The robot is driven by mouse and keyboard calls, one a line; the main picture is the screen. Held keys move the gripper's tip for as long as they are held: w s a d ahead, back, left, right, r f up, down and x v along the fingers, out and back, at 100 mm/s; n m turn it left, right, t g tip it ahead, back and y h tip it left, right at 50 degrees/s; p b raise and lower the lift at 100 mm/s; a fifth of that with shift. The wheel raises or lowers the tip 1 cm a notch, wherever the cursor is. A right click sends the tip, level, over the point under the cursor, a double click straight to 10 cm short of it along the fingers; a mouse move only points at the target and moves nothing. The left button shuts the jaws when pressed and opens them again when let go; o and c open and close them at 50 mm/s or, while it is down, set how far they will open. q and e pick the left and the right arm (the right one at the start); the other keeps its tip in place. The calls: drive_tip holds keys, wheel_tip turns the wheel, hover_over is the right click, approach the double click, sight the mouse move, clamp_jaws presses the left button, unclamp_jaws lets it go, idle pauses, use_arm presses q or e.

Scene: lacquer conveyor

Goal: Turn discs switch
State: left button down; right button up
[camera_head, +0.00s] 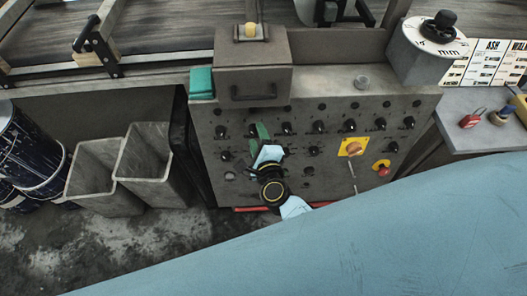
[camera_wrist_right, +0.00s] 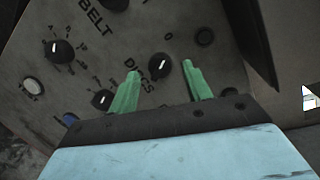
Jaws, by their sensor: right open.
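In the right wrist view, my right gripper (camera_wrist_right: 161,70) is open. Its two green fingers stand apart, with the knob showing between and just beyond their tips; I cannot tell whether they touch it. In the head view, the right gripper (camera_head: 263,133) is against the upper left part of the panel (camera_head: 330,180). The discs switch cannot be made out there behind it. My left gripper is not in view.
Several similar black knobs sit close around, one under BELT (camera_wrist_right: 60,51). The panel also carries a yellow-backed switch (camera_head: 353,147) and a red button (camera_head: 381,168). A grey box with a handle (camera_head: 253,75) juts out above. Grey bins (camera_head: 152,165) stand left.

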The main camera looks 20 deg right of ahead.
drive_tip(key=s+a+r, duration=0.1)
drive_tip(key=s+r, duration=0.1)
drive_tip(key=s, duration=1)
drive_tip(key=shift+s+p, duration=0.2)
drive_tip(key=shift+p, duration=0.1)
drive_tip(key=s+d+f+n+g+y, duration=0.15)
drive_tip(key=s+f+n+g, duration=0.3)
drive_tip(key=f+n, duration=0.55)
drive_tip(key=s+f+n+g+y, duration=0.25)
drive_tip(key=s+f+n, duration=0.35)
drive_tip(key=f, duration=0.7)
drive_tip(key=s+d+f+n+g+h, duration=0.1)
drive_tip(key=s+d+f+n+g, duration=0.3)
drive_tip(key=s, duration=0.5)
drive_tip(key=s+d+f+n+g+h, duration=0.1)
drive_tip(key=s+d+f+n+g, duration=0.3)
drive_tip(key=s+d+f+n, duration=0.2)
drive_tip(key=s+f, duration=0.2)
drive_tip(key=s, duration=0.2)
drive_tip(key=shift+d+h, duration=0.35)
drive_tip(key=shift+h, duration=0.05)
drive_tip(key=shift+c, duration=0.3)
